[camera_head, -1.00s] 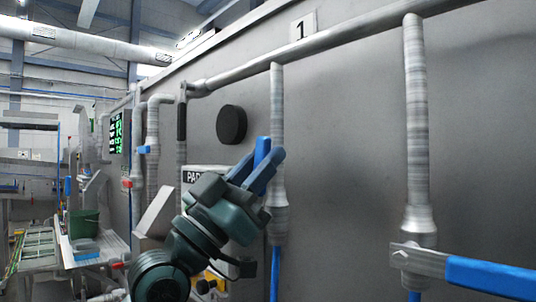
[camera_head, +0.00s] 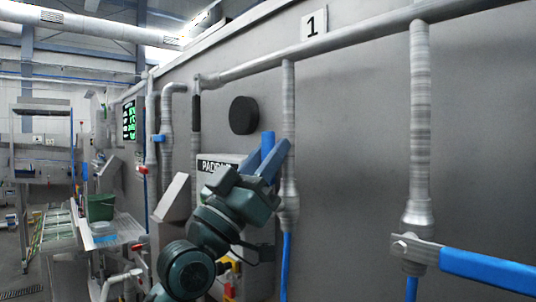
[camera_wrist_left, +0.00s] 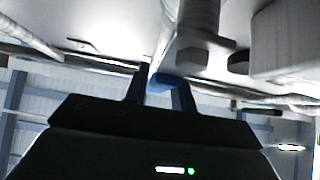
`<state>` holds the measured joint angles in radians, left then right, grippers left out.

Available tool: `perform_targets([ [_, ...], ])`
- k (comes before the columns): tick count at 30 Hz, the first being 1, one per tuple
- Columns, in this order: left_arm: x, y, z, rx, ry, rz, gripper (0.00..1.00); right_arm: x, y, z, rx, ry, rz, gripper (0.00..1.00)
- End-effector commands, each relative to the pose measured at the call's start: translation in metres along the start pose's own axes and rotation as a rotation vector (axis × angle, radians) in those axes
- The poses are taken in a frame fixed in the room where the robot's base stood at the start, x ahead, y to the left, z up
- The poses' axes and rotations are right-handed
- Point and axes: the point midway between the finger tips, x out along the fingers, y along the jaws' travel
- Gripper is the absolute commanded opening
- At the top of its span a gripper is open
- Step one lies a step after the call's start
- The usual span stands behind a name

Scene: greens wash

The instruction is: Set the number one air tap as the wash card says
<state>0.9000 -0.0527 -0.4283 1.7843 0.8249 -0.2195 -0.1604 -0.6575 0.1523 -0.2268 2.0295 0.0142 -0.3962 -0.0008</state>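The number one sign (camera_head: 314,22) hangs on the grey wall above a vertical drop pipe (camera_head: 289,110). My left gripper (camera_head: 264,165) is dark teal and reaches up beside the lower part of this pipe. A blue tap lever (camera_head: 267,146) stands upright between its fingers. In the left wrist view, the blue lever (camera_wrist_left: 162,82) also shows between the two dark fingers (camera_wrist_left: 160,92). It spans most of the gap; I cannot tell whether the fingers press on it. The tap's body is partly hidden by the gripper. My right gripper is not in view.
A second drop pipe (camera_head: 418,120) at the right carries a tap with a blue lever (camera_head: 488,271) pointing right. A black disc (camera_head: 243,115) is on the wall. A panel marked PADDLE (camera_head: 222,164) is partly behind my arm. A green tub (camera_head: 100,207) stands at the left.

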Motion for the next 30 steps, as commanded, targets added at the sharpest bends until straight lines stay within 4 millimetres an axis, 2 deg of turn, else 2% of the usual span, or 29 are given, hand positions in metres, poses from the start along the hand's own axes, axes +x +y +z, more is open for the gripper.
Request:
perform_targets([
  [1, 0.0, 0.0, 0.0, 0.001, 0.0, 0.0, 0.3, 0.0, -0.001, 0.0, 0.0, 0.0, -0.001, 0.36],
  [6, 0.0, 0.0, 0.0, 0.003, 0.0, 0.0, 0.42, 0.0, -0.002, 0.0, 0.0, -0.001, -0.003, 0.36],
  [13, -0.001, 0.0, 0.0, 0.005, 0.0, 0.0, 0.42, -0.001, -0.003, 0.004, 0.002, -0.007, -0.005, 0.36],
  [16, -0.009, 0.0, 0.001, 0.005, 0.0, 0.0, 0.42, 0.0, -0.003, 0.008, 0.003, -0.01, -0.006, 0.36],
  [23, -0.055, -0.001, 0.003, 0.006, -0.001, -0.001, 0.42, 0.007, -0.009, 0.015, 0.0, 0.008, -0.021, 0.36],
  [30, -0.106, 0.0, 0.003, 0.005, -0.002, 0.0, 0.42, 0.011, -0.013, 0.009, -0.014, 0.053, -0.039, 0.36],
])
